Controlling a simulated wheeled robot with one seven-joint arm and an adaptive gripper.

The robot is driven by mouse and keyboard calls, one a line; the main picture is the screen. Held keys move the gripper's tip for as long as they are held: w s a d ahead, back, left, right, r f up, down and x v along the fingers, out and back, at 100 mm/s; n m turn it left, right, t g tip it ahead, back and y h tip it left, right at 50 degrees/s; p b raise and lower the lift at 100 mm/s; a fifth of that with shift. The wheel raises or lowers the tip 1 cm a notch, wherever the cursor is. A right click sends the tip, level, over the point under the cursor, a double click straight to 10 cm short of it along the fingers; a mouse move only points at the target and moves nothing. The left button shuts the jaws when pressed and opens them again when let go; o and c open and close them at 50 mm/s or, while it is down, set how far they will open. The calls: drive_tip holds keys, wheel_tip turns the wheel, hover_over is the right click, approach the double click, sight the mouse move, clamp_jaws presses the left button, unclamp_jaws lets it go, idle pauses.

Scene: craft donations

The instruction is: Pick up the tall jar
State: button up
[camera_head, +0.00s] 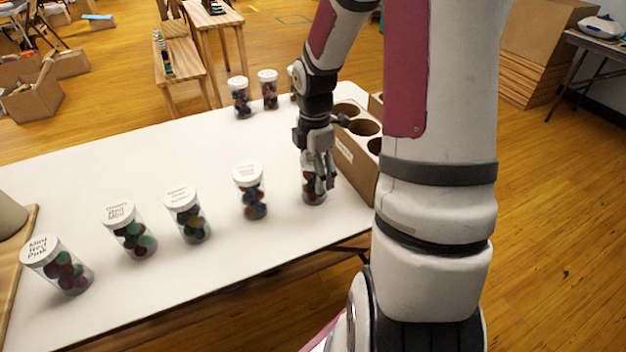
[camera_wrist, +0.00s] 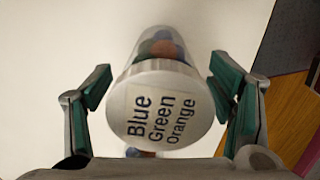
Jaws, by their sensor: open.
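A clear jar with a white lid reading "Blue Green Orange" (camera_wrist: 160,108) stands between my fingers in the wrist view, with colored balls inside. In the head view this jar (camera_head: 314,193) is at the right end of the front row, its upper part hidden by my gripper (camera_head: 321,178). My gripper is open and pointed down at the jar, with one green-padded finger (camera_wrist: 160,85) on each side of it. I see gaps between the pads and the jar. I cannot tell for sure which jar is the tallest.
Several similar jars stand on the white table (camera_head: 120,180), including one (camera_head: 250,192) left of my gripper and two at the back (camera_head: 239,98) (camera_head: 268,90). A cardboard holder with round holes (camera_head: 350,165) sits close on the right, partly hidden by my arm. The table's middle is clear.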

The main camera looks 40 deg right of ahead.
drive_tip(key=shift+f, duration=0.45)
drive_tip(key=c, duration=1.3)
drive_tip(key=shift+r, duration=0.1)
